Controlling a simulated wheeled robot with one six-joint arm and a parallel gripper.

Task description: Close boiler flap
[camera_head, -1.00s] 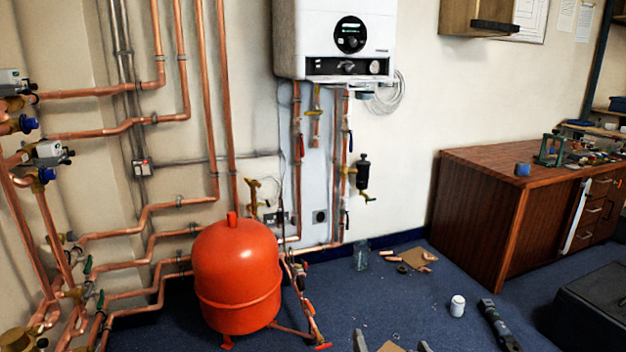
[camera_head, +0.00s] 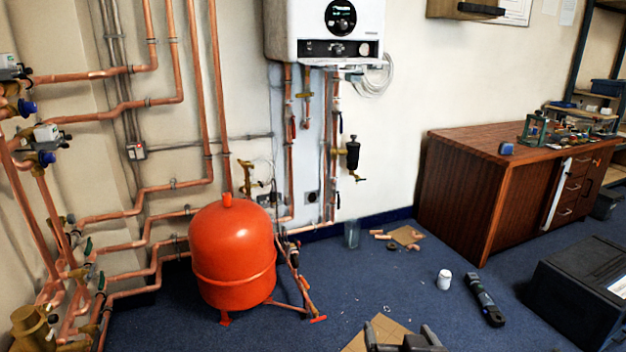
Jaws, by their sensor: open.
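The white boiler (camera_head: 290,30) hangs on the wall at the top of the view, its upper part cut off by the frame. A round dark display sits on its front. Below that, a dark control strip (camera_head: 322,48) with a knob and gauge is exposed. I cannot clearly make out the flap itself or its angle. My gripper (camera_head: 402,336) shows at the bottom edge, low over the floor, far below and to the right of the boiler. Its two dark fingers are apart, with nothing seen between them. The rest of it is out of frame.
An orange tank (camera_head: 233,255) stands on the floor below the boiler, beside copper pipes. A wooden cabinet (camera_head: 465,200) and a black case (camera_head: 580,300) are at right. A white pot (camera_head: 444,280), a tool (camera_head: 485,300) and cardboard (camera_head: 408,235) lie on the blue floor.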

